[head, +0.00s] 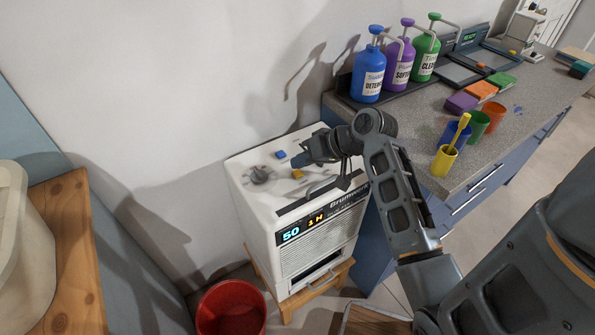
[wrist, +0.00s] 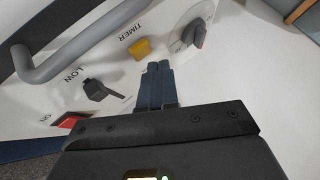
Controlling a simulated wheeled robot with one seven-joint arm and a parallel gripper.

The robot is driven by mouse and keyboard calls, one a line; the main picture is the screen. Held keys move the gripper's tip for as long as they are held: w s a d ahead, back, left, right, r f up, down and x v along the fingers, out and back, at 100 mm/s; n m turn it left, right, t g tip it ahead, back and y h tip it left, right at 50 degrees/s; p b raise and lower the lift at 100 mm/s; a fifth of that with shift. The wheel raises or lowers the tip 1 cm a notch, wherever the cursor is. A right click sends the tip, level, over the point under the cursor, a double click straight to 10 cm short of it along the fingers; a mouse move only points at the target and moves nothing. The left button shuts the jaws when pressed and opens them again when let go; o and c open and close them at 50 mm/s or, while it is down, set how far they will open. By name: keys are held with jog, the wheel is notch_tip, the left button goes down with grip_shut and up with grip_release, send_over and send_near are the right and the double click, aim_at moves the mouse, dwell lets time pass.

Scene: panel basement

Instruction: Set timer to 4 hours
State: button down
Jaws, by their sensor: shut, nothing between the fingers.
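The white dehumidifier-like machine (head: 315,255) stands on a wooden stool beside the counter. Its front display (head: 316,219) shows a blue "50" and an orange reading that looks like "1 H". The yellow timer button (head: 297,174) is on its top panel; in the wrist view the yellow button (wrist: 140,48) sits by the word TIMER. My gripper (head: 298,160) is over the top panel, close to the yellow button. In the wrist view my gripper (wrist: 158,68) is shut and empty, its tips just below and right of the button. I cannot tell any contact.
A grey knob (head: 261,174) and a blue button (head: 280,154) share the top panel. The wrist view shows a black lever (wrist: 97,90), a red switch (wrist: 70,121) and a grey handle (wrist: 80,45). A red bucket (head: 231,312) stands in front. The counter (head: 530,100) holds bottles and cups.

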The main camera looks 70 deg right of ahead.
aim_at(301, 173)
jog(key=shift+r+p, duration=1.75)
jog(key=shift+r, duration=0.75)
jog(key=shift+f, duration=0.1)
